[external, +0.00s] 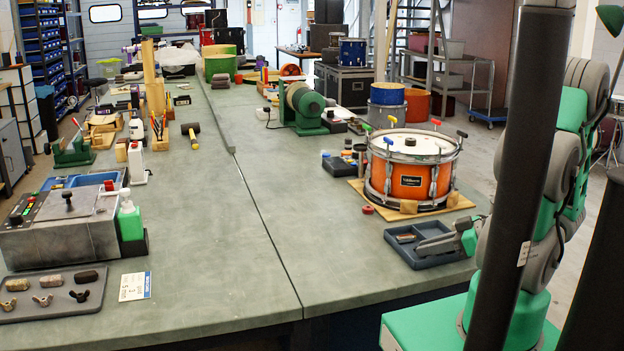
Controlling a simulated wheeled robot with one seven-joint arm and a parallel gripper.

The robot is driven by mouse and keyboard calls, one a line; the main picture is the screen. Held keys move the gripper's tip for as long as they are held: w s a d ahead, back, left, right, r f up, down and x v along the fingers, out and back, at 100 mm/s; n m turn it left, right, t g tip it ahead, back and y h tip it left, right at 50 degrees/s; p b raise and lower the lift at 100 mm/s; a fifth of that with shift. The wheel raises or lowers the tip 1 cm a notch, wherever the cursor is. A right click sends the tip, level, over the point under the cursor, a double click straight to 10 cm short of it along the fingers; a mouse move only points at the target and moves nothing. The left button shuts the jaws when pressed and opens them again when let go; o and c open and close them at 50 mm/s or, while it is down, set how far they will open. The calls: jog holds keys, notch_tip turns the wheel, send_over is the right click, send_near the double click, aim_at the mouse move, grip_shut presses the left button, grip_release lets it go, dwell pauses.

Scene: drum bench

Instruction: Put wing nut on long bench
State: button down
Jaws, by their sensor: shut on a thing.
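The long bench (215,215) has a grey-green top with a dark seam along its length. My gripper (420,247) is low over a dark tray (440,262) at the bench's right front edge. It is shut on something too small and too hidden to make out. I cannot tell whether that is a wing nut. Three wing nuts, one of them dark (79,296), lie in a row on a grey tray (60,313) at the left front, far from my gripper.
An orange drum (408,180) on a wooden board stands just behind the dark tray. A red round tin (367,209) lies left of it. A grey machine (60,235) and a green bottle (130,218) stand at the left. The middle of the bench top is clear.

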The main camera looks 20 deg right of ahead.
jog(key=shift+f, duration=0.3)
jog(key=c, duration=1.3)
grip_release()
jog(key=shift+o, duration=0.2)
